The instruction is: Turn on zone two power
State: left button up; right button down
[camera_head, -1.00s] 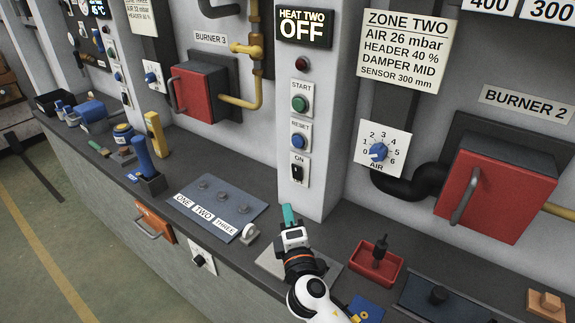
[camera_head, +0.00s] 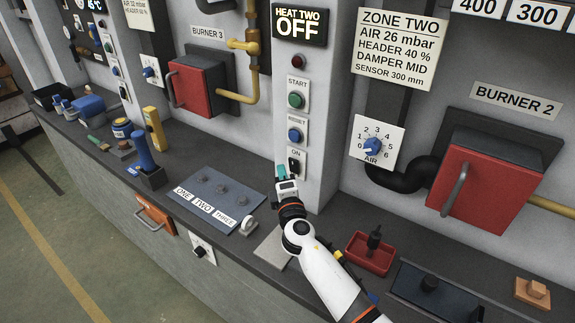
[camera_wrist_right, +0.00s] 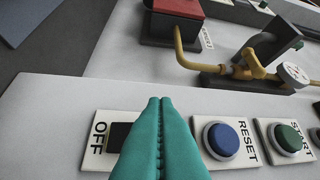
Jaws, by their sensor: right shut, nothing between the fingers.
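The black power switch (camera_head: 293,165), on a plate marked ON, is the lowest control on the pillar. In the right wrist view the switch (camera_wrist_right: 118,136) shows beside the word OFF, partly hidden behind my fingers. The display (camera_head: 299,24) above reads HEAT TWO OFF. My right gripper (camera_head: 282,172) has teal fingers pressed together and empty. It is in front of the switch, just left of and below it in the head view. In the wrist view the closed fingertips (camera_wrist_right: 160,101) overlap the panel between switch and RESET; contact cannot be told. My left gripper is not in view.
Above the switch are the blue RESET button (camera_head: 294,135), the green START button (camera_head: 296,100) and a red lamp (camera_head: 298,61).

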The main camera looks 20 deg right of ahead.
aim_at(289, 166)
jog(key=shift+w+d+r, duration=0.25)
jog(key=shift+w+d, duration=0.4)
jog(key=shift+d, duration=0.3)
jog(key=shift+w+d+r+p, duration=0.2)
jog(key=shift+r+p, duration=0.25)
jog(key=shift+p, duration=0.65)
jog(key=shift+d+m+g+p, duration=0.15)
jog(key=shift+m+g+p, duration=0.15)
jog(key=shift+m+p, duration=0.1)
jog(key=shift+f+b, duration=0.25)
jog(key=shift+b, duration=0.1)
